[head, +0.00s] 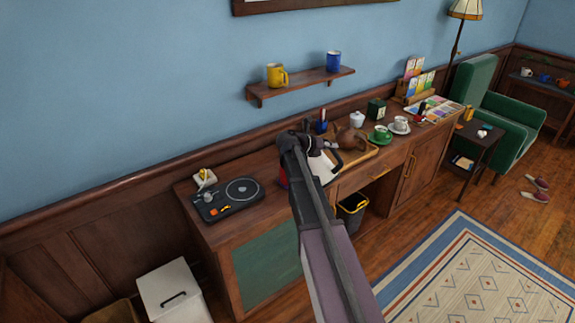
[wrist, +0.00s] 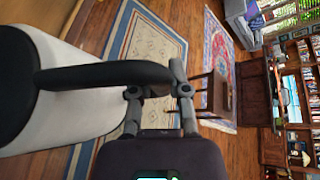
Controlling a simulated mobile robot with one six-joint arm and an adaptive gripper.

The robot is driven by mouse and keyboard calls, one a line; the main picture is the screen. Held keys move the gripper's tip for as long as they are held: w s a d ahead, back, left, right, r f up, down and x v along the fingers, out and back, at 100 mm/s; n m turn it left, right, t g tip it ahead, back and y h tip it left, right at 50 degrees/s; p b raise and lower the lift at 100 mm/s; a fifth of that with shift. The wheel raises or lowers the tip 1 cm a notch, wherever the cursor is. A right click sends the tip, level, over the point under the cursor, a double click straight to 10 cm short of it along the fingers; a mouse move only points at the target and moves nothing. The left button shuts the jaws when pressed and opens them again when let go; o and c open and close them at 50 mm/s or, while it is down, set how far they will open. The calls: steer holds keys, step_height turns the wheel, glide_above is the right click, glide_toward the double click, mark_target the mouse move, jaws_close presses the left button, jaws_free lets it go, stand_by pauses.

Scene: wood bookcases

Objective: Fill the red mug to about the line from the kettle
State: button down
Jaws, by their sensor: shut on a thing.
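My gripper (head: 305,143) is shut on the black handle (wrist: 100,75) of a white kettle (wrist: 85,115). The kettle body (head: 323,168) also shows in the head view, just right of my arm and over the desk front. In the wrist view the kettle fills the left side, with its black lid at the edge; its spout is out of view. A small red patch (head: 283,180), possibly the red mug, shows at the left edge of my arm, which hides the rest. I see neither a fill line nor the mug's inside.
On the desk, a hotplate board (head: 228,199) is at left; a wooden tray (head: 358,160), green cup (head: 380,134) and white cup (head: 400,124) are at right. A shelf (head: 305,86) holds yellow and blue mugs. A bin (head: 352,212) stands below.

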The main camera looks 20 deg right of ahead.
steer(key=shift+w+a, duration=0.1)
steer(key=shift+w, duration=0.2)
steer(key=shift+r, duration=0.1)
steer(key=shift+s, duration=0.1)
steer(key=shift+a, duration=0.1)
steer(key=shift+w, duration=0.25)
steer(key=shift+r, duration=0.1)
